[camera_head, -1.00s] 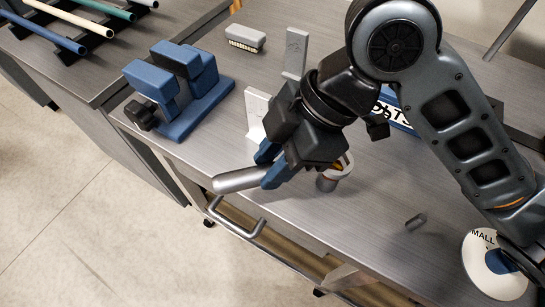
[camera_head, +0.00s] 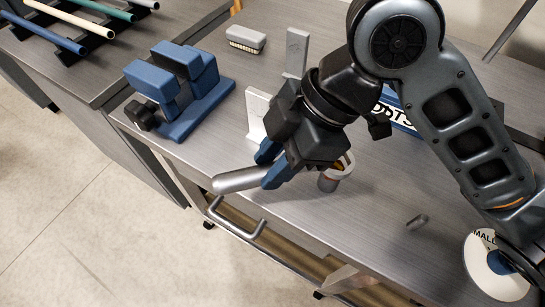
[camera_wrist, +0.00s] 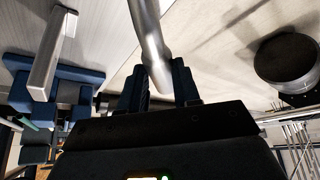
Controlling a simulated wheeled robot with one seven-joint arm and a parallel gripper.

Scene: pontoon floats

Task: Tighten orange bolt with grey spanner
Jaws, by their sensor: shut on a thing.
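My gripper (camera_head: 272,166) is shut on the grey spanner (camera_head: 238,180), whose rounded handle sticks out to the left past the blue fingertips over the table's front edge. In the wrist view the spanner (camera_wrist: 148,35) runs up from between the two fingers (camera_wrist: 159,88). The orange bolt (camera_head: 345,162) shows only as a small orange patch at a pale round collar just right of my gripper. My gripper hides part of the bolt, and I cannot tell whether the spanner's far end touches it.
A blue vise (camera_head: 190,95) stands at the table's left. A brush (camera_head: 246,39) and upright grey plates (camera_head: 258,112) are behind my gripper. A small grey pin (camera_head: 417,222) lies to the right, near a round "SMALL" label (camera_head: 488,265). A drawer handle (camera_head: 236,222) juts from the front.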

